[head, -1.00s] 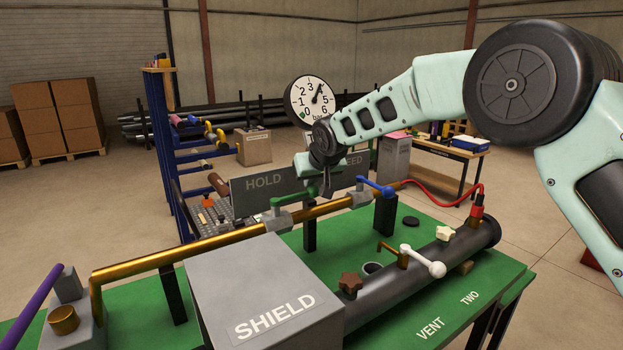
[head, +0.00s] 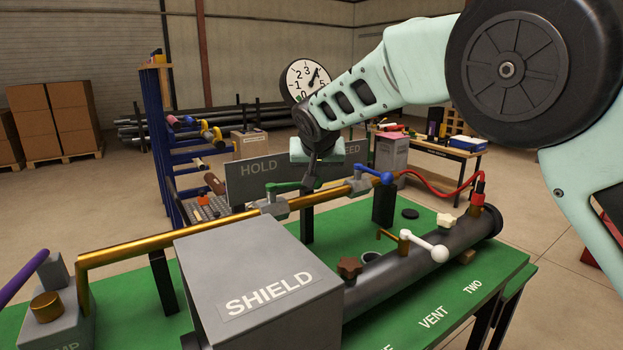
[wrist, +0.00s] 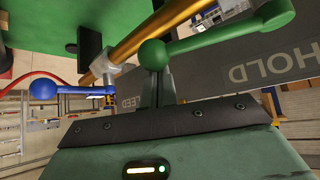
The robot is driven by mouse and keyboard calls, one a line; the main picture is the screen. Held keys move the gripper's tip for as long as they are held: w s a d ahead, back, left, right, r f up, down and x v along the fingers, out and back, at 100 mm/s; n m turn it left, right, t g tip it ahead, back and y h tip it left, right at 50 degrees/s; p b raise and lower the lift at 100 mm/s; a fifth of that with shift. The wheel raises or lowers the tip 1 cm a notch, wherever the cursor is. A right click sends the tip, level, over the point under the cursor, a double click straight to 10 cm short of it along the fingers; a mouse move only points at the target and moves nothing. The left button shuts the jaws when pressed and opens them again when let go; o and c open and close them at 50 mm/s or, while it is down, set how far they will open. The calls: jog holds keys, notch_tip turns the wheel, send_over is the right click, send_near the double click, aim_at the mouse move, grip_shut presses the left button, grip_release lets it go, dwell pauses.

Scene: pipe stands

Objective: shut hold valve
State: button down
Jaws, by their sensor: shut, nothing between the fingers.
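The hold valve's green lever (head: 287,186) sits on the brass pipe near the HOLD sign (head: 258,168). It lies roughly along the pipe. In the wrist view the green lever (wrist: 225,34) shows with its round ball end just beyond the fingertips. My gripper (head: 314,183) is shut and empty at the lever's ball end, on the side toward the blue lever. In the wrist view the shut fingers (wrist: 157,85) are right by the ball; whether they touch it is unclear.
The blue lever (head: 372,174) is further right on the brass pipe (head: 150,241). The grey SHIELD box (head: 262,280) stands in front. A dark cylinder with a white-knobbed lever (head: 425,246) lies at right on the green bench (head: 470,290). A gauge (head: 306,80) stands behind my arm.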

jog(key=shift+s+d+f+m+h+b, duration=0.1)
jog(key=shift+s+f+m+h+b, duration=0.15)
jog(key=shift+s+m+h+b, duration=0.55)
jog(key=s+a+m+g+h+p, duration=0.1)
jog(key=s+m+g+h+p, duration=0.1)
jog(key=s+m+h+p, duration=0.1)
jog(key=s+a+m+g+h+p, duration=0.2)
jog(key=s+m+h+p, duration=0.1)
jog(key=s+m+p, duration=0.2)
jog(key=shift+s+a+r+m+g, duration=0.2)
jog(key=shift+s+a+m+g, duration=0.1)
jog(key=shift+s+m, duration=1.25)
jog(key=shift+w, duration=0.1)
